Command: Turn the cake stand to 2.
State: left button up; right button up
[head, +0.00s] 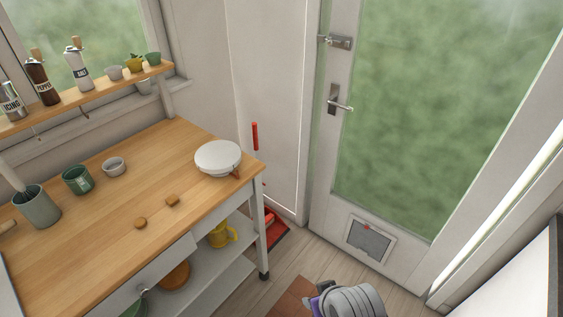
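The white round cake stand (218,156) stands at the right end of the wooden worktop, close to its front corner. A small reddish-brown piece (237,174) shows at its front right edge. I cannot make out any numbers on the stand or which way it is turned. Neither of my grippers shows in the head view. Only a grey, rounded part of mine shows at the bottom edge, well away from the stand.
A white bowl (114,166), green mug (78,179) and grey-green utensil pot (36,206) stand farther left. A glazed door (338,150) is at right.

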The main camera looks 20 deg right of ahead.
aim_at(218, 156)
jog(key=z, duration=0.15)
jog(key=i+l+u, duration=0.1)
jog(key=i+u, duration=0.2)
jog(key=i, duration=0.15)
jog(key=i+l+u, duration=0.3)
jog(key=i+j, duration=0.05)
jog(key=i, duration=0.05)
